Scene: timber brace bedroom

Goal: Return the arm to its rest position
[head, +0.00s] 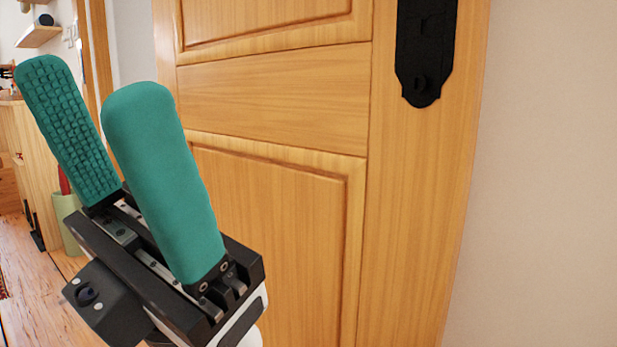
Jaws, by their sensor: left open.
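My left gripper (98,96) fills the lower left of the head view, with two teal padded fingers pointing up and slightly left. The fingers stand apart with nothing between them, so it is open and empty. It is in front of a wooden panelled door (272,98), and I see no contact between them. My right gripper is not in view.
A black metal lock plate (428,50) is on the door's upper right. A pale wall (545,180) is to the right. At the far left are a wooden cabinet (40,165), a wall shelf (38,36), a green bin (66,215) and open wooden floor (40,305).

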